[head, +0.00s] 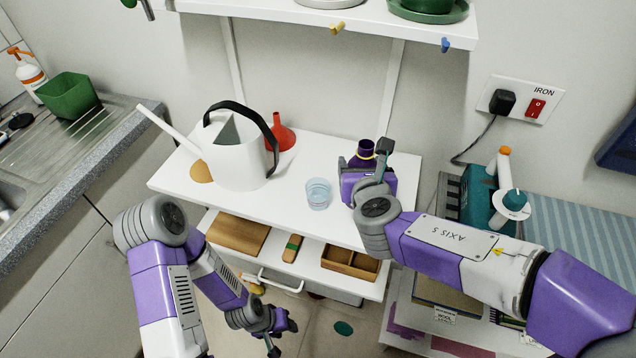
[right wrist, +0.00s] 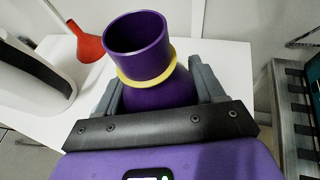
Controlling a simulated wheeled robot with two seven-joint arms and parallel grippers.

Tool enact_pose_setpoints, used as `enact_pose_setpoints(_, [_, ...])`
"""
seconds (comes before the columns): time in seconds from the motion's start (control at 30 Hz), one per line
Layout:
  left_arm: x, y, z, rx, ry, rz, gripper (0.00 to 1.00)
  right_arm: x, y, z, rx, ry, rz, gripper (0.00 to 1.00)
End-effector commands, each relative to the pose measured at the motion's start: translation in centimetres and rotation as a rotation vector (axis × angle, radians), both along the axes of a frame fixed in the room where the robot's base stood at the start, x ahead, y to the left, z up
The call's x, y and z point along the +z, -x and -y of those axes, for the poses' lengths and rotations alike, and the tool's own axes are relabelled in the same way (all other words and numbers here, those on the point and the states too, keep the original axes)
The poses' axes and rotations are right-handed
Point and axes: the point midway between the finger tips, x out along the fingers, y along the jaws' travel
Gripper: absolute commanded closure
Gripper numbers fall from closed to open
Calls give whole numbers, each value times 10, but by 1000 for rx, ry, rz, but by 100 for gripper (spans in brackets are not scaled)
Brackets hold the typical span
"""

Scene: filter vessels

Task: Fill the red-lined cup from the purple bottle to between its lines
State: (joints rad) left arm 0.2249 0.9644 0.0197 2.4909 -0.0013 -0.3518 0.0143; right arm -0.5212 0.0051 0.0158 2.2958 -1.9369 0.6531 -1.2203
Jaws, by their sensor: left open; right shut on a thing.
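The purple bottle (head: 366,148) has an open mouth and a yellow ring at its neck. It is at the right part of the white tabletop and looks upright; its base is hidden by my arm. My right gripper (head: 368,163) is shut on it, with a finger on each side below the ring in the right wrist view (right wrist: 155,90). A clear bluish cup (head: 318,193) stands upright on the tabletop, left of the bottle and apart from it. I cannot make out red lines or any liquid in it. My left gripper (head: 270,328) is open and empty, low in front of the table.
A white watering can (head: 238,160) with a black handle and a red funnel (head: 281,137) stand left of the cup on the white table (head: 300,222). A lower shelf holds a wooden box (head: 350,263). A teal appliance (head: 478,195) is at the right.

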Motion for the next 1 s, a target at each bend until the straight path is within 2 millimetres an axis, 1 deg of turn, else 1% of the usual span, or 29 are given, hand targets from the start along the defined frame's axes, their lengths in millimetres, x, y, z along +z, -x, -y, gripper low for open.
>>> enact_pose_setpoints(0.17, [6, 0, 0, 0, 0, 0, 57, 3, 0, -1, 1, 28, 0, 74])
enact_pose_setpoints(0.37, [20, 0, 0, 0, 0, 0, 57, 5, 0, -4, 4, 103, -5, 74])
enact_pose_setpoints(0.6, [41, 0, 0, 0, 0, 1, 57, 7, 0, -9, 4, 251, -8, 74])
enact_pose_setpoints(1.0, [66, 0, 0, 0, 0, 0, 57, 3, 0, -17, 3, 512, -16, 74])
